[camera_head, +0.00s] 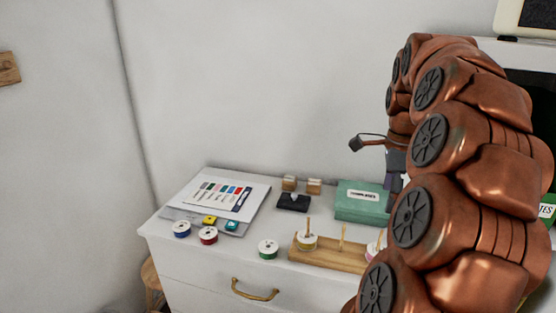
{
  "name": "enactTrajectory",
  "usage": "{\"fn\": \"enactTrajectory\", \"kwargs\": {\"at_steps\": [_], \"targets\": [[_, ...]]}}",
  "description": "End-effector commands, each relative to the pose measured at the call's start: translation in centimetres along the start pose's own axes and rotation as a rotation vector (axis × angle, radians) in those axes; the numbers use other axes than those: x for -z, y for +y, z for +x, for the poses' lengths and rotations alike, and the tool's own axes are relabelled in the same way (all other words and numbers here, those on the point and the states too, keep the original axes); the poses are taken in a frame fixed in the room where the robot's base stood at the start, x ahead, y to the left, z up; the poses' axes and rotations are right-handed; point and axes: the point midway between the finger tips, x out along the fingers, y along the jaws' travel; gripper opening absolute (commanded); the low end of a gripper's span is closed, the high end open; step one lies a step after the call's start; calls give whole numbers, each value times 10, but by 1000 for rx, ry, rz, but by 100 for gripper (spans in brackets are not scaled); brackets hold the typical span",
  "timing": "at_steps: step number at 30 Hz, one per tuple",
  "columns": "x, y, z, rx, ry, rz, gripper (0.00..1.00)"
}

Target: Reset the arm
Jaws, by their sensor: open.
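My copper-coloured arm rises along the right side of the view and curls over at the top. Its end comes down behind the arm's own links. My gripper (394,172), dark grey, shows only in part above the right end of the cabinet top, beside a green box (360,204). It is open, and I see nothing held in it. The arm links hide much of it, and I cannot tell whether it touches the box.
The white cabinet (190,272) carries thread spools (208,235), a colour chart (222,192), a black item (293,202), small wooden blocks (289,183) and a pegged wooden rack (328,254). A brass handle (254,292) is on its front. Wall space above the cabinet's left is clear.

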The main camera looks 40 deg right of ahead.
Motion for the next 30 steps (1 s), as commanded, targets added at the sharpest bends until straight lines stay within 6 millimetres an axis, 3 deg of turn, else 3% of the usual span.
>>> {"fn": "enactTrajectory", "kwargs": {"at_steps": [6, 11, 15, 21, 26, 30], "targets": [[-6, 3, 1, -2, 0, -34, 84], [-48, 25, 7, -12, 1, -281, 84], [-101, 65, 20, -28, 3, -644, 84], [-153, 136, 45, -60, 1, -1151, 84], [-174, 196, 68, -92, -6, -1532, 84], [-177, 248, 92, -129, -20, -1848, 84]]}}
